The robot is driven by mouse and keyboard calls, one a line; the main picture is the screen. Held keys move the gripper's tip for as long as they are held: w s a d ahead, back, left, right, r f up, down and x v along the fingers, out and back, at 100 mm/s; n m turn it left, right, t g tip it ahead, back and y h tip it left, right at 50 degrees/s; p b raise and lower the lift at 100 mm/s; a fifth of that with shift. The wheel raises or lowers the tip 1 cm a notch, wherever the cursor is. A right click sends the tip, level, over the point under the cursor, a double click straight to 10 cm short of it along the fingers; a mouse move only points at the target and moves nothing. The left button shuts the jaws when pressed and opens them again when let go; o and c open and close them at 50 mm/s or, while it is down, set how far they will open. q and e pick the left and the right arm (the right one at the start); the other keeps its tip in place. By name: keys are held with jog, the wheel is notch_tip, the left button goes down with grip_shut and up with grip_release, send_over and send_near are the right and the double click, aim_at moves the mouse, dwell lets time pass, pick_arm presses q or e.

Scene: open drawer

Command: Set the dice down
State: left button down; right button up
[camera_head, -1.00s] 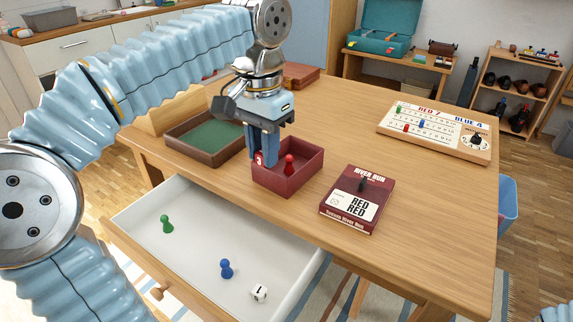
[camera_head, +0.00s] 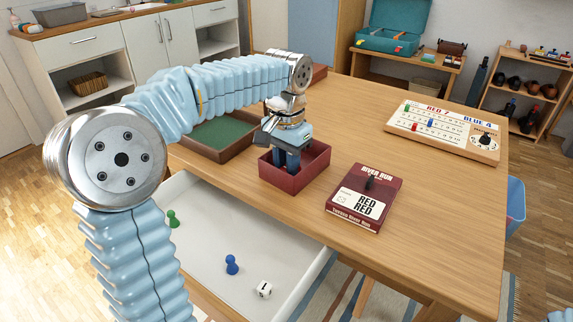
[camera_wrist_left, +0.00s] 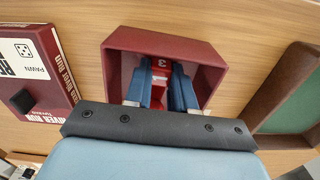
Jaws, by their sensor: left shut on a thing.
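My left gripper (camera_head: 287,163) reaches down into the small open dark red box (camera_head: 312,174) on the table. In the left wrist view the gripper (camera_wrist_left: 161,92) is shut on a red die (camera_wrist_left: 162,63) with a white 3 showing, inside the walls of the box (camera_wrist_left: 118,66). In the head view the fingers and the box wall hide this die. Whether it touches the box floor cannot be told. A white die (camera_head: 264,290) lies in the open drawer. My right gripper is not in view.
A green-lined tray (camera_head: 240,150) stands left of the box, and a River Run game box (camera_head: 350,212) lies right. A scoreboard (camera_head: 440,138) lies farther back.

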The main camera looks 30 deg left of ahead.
pick_arm(q)
jog(key=c, duration=1.4)
grip_release()
jog(key=shift+f, duration=0.15)
jog(key=o, duration=0.4)
jog(key=shift+o, duration=0.2)
jog(key=shift+r, duration=0.35)
notch_tip(320, 180, up, 12)
jog(key=p, duration=0.2)
jog(key=shift+f, duration=0.15)
